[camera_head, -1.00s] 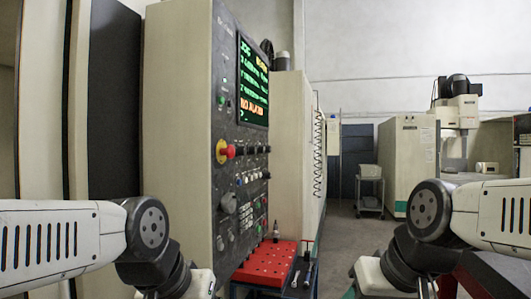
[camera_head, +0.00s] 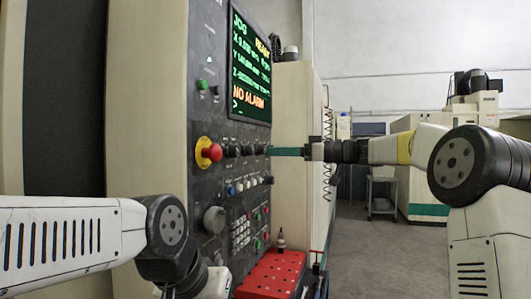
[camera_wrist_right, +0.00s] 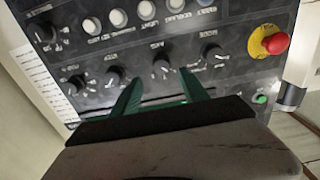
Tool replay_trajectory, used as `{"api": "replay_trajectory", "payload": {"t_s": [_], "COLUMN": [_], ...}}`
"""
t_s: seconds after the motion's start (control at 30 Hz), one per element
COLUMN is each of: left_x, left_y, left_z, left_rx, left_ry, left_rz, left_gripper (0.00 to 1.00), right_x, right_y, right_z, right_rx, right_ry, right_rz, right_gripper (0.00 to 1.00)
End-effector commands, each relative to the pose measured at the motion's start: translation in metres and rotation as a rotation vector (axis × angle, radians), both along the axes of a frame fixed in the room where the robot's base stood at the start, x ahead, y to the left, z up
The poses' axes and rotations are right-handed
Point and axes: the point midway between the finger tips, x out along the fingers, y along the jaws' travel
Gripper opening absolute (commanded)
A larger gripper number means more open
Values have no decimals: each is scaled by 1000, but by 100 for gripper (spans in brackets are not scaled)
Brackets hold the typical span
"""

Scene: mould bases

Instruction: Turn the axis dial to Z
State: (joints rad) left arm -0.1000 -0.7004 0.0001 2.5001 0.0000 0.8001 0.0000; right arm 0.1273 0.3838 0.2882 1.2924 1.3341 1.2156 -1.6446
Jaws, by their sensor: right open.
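The control panel carries a row of small black dials (camera_head: 234,151) to the right of the red emergency stop in the head view. In the right wrist view, several black dials show in this row, one of them (camera_wrist_right: 160,62) lying ahead of the gap between my fingertips. My left gripper is out of view.
The red emergency stop (camera_head: 215,152) sits on a yellow ring. The screen (camera_head: 250,65) above reads JOG and NO ALARM. A large grey knob (camera_head: 214,219) and keypad lie lower. A red perforated tray (camera_head: 270,275) stands below the panel.

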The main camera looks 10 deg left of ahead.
Motion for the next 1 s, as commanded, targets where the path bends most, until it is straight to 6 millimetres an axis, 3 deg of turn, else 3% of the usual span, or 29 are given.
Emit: {"api": "replay_trajectory", "payload": {"t_s": [0.2,0.4,0.77,1.0], "left_x": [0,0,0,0], "left_y": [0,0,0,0], "left_z": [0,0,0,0], "left_rx": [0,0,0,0], "left_ry": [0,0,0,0], "left_rz": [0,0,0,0], "left_gripper": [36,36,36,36], "right_x": [5,10,12,12], "right_y": [37,61,68,68], "right_z": [0,-1,-1,-1], "right_rx": [-2,-4,-4,-4], "right_ry": [2,3,3,3], "right_rz": [4,3,0,0], "right_gripper": [53,53,53,9]}}
